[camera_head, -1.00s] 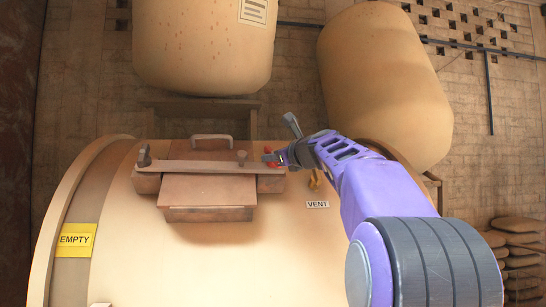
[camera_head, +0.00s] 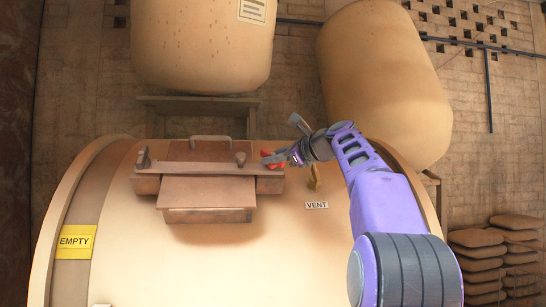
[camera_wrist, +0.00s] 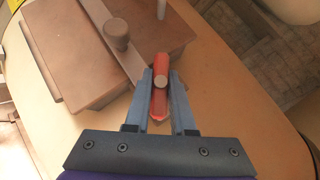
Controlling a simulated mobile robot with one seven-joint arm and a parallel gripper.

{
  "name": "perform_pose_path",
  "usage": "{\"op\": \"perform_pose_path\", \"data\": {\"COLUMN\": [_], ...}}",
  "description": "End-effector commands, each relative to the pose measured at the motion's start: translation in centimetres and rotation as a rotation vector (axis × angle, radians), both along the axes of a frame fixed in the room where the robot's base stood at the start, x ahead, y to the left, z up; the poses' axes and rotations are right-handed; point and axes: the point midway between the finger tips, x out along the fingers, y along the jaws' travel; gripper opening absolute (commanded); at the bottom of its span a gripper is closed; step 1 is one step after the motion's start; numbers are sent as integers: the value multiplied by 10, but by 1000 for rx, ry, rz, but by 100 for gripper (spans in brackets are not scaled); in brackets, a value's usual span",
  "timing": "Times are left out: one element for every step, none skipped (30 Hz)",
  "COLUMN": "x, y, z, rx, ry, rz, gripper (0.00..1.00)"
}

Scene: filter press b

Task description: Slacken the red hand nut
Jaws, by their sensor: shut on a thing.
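The red hand nut (camera_head: 271,158) sits at the right end of the brown crossbar (camera_head: 200,168) over the hatch on the cream vessel. It also shows in the wrist view (camera_wrist: 160,100) as a red bar with a round grey stud end in its middle. My gripper (camera_head: 285,158) comes in from the right. In the wrist view my gripper (camera_wrist: 160,88) has one finger on each side of the nut, shut on it. The nut's lower part shows between the fingers. The brown hatch lid (camera_head: 207,192) lies under the crossbar.
A brown knob (camera_head: 240,158) stands on the crossbar left of the nut, and a dark post (camera_head: 143,157) at its left end. A handle (camera_head: 210,138) rises behind. A yellow vent lever (camera_head: 314,178) stands close under my arm, above the VENT label (camera_head: 316,205).

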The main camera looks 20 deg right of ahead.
Motion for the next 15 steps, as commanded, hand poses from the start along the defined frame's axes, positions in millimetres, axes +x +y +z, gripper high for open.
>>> {"op": "perform_pose_path", "data": {"x": [1,1,0,0,0,0,-1,-1,-1,-1,-1,-1,-1,-1,-1], "y": [1,1,1,1,1,1,1,1,1,1,1,1,1,1,1], "z": [4,4,4,4,4,3,4,3,3,3,4,4,4,3,3], "rx": [-13,-21,-30,-37,-43,-50,-54,-57,-60,-62,-63,-63,-63,-63,-63], "ry": [-6,-4,-3,0,0,2,4,5,5,6,6,6,6,6,6], "rz": [13,22,32,38,43,48,51,55,56,58,58,59,58,58,58], "gripper": [0,0,0,0,0,0,0,0,0,0,0,0,0,0,0]}}
